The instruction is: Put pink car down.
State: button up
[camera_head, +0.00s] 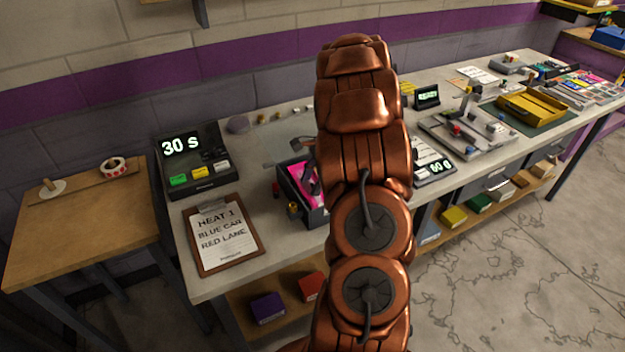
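My copper arm rises through the middle of the view and hides most of what lies behind it. Small grey and dark parts show just left of the arm, above a dark open box (316,216). They may belong to my gripper, but I cannot make out its fingers. A bright pink patch (297,174) shows inside the box, partly covered by a dark shape. I cannot tell whether it is the pink car or a lining, or whether anything is held.
The long pale workbench holds a 30 s timer box (192,160), a clipboard (224,236) reading "Heat 1 blue car red lane", a READY display (427,96), a grey tray (470,133) and a yellow tray (534,107). A wooden table (80,225) stands at left.

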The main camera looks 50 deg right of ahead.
jog(key=o, duration=0.3)
jog(key=shift+o, duration=0.2)
jog(key=b+v, duration=0.3)
jog(key=v, duration=1)
jog(key=shift+a, duration=0.15)
jog(key=shift+r, duration=0.1)
